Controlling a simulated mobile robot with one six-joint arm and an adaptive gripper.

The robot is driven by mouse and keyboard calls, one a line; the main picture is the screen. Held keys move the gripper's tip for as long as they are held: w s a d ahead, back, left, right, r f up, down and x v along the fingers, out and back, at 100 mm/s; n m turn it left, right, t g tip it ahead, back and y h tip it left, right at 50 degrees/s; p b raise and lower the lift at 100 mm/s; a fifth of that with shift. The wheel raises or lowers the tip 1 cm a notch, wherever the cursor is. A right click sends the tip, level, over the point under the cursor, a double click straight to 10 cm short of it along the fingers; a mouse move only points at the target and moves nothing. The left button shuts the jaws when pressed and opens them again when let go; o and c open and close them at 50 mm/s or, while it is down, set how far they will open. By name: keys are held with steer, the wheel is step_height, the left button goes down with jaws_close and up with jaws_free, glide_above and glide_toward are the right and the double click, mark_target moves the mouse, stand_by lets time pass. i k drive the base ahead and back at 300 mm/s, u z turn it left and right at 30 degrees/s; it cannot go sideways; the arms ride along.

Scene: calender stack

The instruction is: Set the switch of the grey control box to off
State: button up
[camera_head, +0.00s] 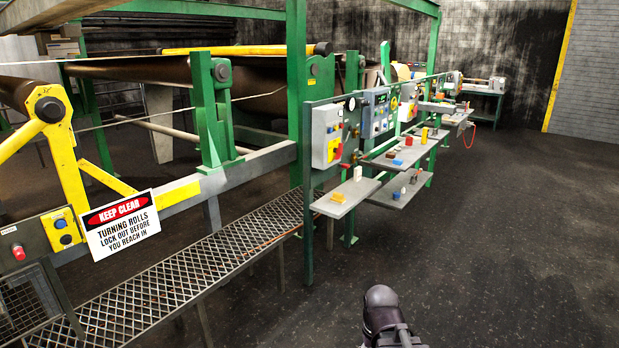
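A light grey control box (326,135) is mounted on the green frame right of centre. Its front carries a yellow plate with a red switch (334,149); the switch's setting is too small to read. A blue-grey panel (376,112) with a display and several buttons is beside it to the right. Further along is another grey box (408,101) with a yellow and red part. I cannot tell for sure which box the task means. A dark rounded part of my arm shows at the bottom edge, well short of the boxes. My gripper's fingers are not in view.
Grey shelves (346,197) with small coloured blocks jut out below the boxes. A mesh walkway (190,272) and a keep-clear sign (120,224) in front of the rolls are at left. The dark floor (500,240) at right is clear.

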mark_target(339, 151)
steer(key=u, duration=0.1)
steer(key=i, duration=2)
steer(key=z, duration=0.4)
steer(key=i, duration=1.15)
steer(key=z, duration=0.3)
